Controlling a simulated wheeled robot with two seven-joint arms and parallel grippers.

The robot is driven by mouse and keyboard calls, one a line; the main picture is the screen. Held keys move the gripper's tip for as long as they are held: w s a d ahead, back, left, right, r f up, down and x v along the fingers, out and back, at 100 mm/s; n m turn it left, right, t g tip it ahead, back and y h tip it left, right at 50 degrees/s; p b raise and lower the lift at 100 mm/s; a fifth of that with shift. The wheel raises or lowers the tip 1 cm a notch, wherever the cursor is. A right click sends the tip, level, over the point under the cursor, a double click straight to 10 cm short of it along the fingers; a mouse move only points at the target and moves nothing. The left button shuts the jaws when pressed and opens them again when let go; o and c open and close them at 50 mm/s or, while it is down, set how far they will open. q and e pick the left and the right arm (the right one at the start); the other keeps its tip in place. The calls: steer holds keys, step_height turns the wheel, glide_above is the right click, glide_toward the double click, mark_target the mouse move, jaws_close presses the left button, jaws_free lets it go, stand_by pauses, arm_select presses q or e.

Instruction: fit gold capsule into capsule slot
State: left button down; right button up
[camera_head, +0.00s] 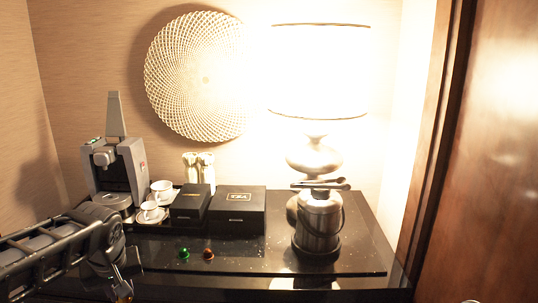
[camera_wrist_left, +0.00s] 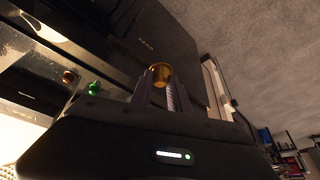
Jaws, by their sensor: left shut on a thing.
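The gold capsule (camera_wrist_left: 160,74) is gripped between the fingertips of my left gripper (camera_wrist_left: 163,92) in the left wrist view, its rim clear of the fingers. In the head view my left gripper (camera_head: 124,284) is low at the left, in front of the counter, and a sliver of the gold capsule (camera_head: 124,299) shows at the bottom edge. The grey and black coffee machine (camera_head: 125,168) stands upright at the back left of the counter, its lever (camera_head: 116,114) raised. The capsule slot cannot be made out clearly. My right gripper is not in view.
White cups (camera_head: 151,210) stand right of the machine, then black boxes (camera_head: 237,211). A green capsule (camera_head: 184,254) and a brown capsule (camera_head: 208,254) lie near the counter's front. A steel ice bucket (camera_head: 318,222) and a lit lamp (camera_head: 319,75) stand right.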

arm_select(q)
steer(key=w+d+f+m+h, duration=0.1)
steer(key=d+f+m, duration=0.5)
steer(key=d+f, duration=0.7)
steer(key=shift+d+t+h, duration=0.4)
steer(key=shift+d+h, duration=0.3)
steer(key=shift+d, duration=0.45)
